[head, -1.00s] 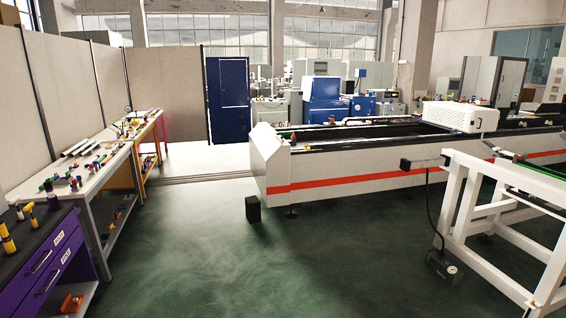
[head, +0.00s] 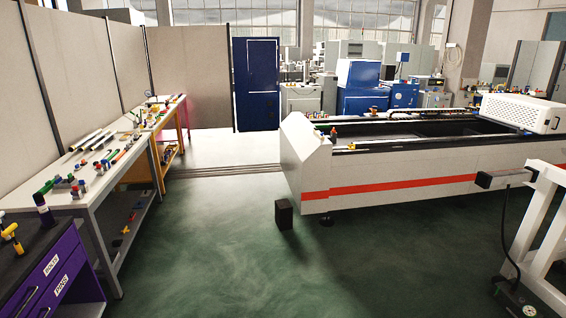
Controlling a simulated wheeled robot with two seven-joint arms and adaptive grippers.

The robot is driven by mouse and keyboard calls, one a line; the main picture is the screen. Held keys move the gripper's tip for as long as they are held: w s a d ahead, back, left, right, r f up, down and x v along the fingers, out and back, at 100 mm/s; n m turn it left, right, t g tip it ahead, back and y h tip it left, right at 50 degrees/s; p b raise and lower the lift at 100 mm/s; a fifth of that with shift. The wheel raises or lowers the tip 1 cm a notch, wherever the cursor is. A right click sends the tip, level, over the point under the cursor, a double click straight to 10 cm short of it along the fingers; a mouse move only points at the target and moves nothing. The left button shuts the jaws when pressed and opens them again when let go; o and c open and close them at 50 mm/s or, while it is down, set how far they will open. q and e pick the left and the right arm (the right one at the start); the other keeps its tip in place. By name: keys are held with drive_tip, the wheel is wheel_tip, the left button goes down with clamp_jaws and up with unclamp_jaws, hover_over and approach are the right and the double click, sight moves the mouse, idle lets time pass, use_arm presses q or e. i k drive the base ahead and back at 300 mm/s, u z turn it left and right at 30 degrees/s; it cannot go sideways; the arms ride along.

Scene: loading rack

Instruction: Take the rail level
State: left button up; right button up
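I cannot make out a rail level for certain in the head view. Several long bars, some silver and some dark, lie on the white-topped workbench (head: 52,199) at the left, among small coloured parts. One silver bar (head: 85,141) lies near the back of that bench. Any of these is too small to identify as the level. Neither of my grippers shows in the view.
A purple drawer cabinet (head: 60,270) stands at the near left. A long white machine with a red stripe (head: 400,187) runs across the right. A white frame (head: 545,230) stands at the near right. A small black box (head: 284,214) sits on the green floor, which is open in the middle.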

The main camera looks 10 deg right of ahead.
sight(316, 130)
drive_tip(key=i, duration=9.4)
drive_tip(key=z, duration=0.55)
drive_tip(key=i, duration=3.3)
drive_tip(key=z, duration=0.2)
